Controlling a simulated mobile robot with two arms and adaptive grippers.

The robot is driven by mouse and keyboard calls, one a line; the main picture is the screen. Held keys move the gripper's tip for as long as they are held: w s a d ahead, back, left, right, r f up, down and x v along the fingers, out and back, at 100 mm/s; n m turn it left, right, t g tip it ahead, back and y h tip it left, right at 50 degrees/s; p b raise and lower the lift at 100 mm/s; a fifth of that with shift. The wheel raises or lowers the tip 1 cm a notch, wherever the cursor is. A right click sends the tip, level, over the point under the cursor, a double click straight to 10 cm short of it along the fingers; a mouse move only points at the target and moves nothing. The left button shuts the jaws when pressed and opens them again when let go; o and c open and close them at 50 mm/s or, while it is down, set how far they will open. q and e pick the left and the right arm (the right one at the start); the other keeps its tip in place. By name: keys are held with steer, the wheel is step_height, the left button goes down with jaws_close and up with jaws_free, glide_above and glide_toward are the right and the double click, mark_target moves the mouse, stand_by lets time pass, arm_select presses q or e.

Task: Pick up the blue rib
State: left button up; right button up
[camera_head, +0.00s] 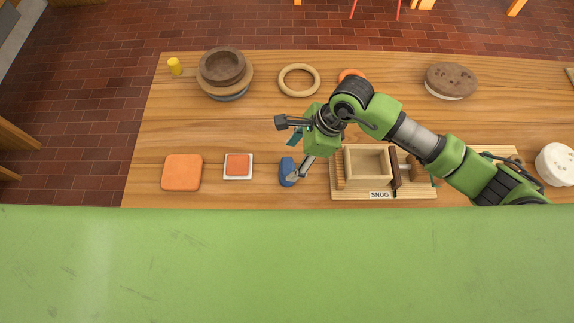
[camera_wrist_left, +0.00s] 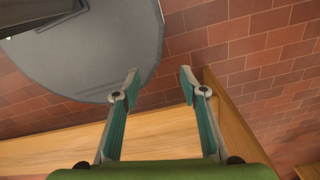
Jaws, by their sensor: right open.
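The blue rib (camera_head: 287,168) lies on the wooden table, left of the tray labelled SNUG, in the head view. My right gripper (camera_head: 287,150) is open above the table. One finger points left above the rib in the picture, and the other reaches down so its tip overlaps the rib's right edge. I cannot tell whether that tip touches it. My left gripper (camera_wrist_left: 159,84) shows only in the left wrist view, open and empty, with the table edge and brick floor beyond it.
The SNUG tray (camera_head: 410,191) stands close right of the rib. A white-rimmed tile (camera_head: 238,166) and an orange block (camera_head: 181,172) lie to the left. A wooden ring (camera_head: 299,80) and a stacked brown bowl (camera_head: 222,68) are behind. The table (camera_head: 240,125) is clear around mid-left.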

mark_target(288, 165)
steer(key=shift+a+f, duration=0.1)
steer(key=shift+f, duration=0.2)
steer(key=shift+p+x, duration=1.2)
steer(key=shift+x, duration=1.1)
steer(key=shift+w+f, duration=0.1)
steer(key=shift+f, duration=0.25)
arm_select(q)
steer(key=w+r, duration=0.2)
steer(key=r, duration=0.1)
steer(key=shift+w, duration=0.15)
arm_select(e)
steer(key=c, duration=1.2)
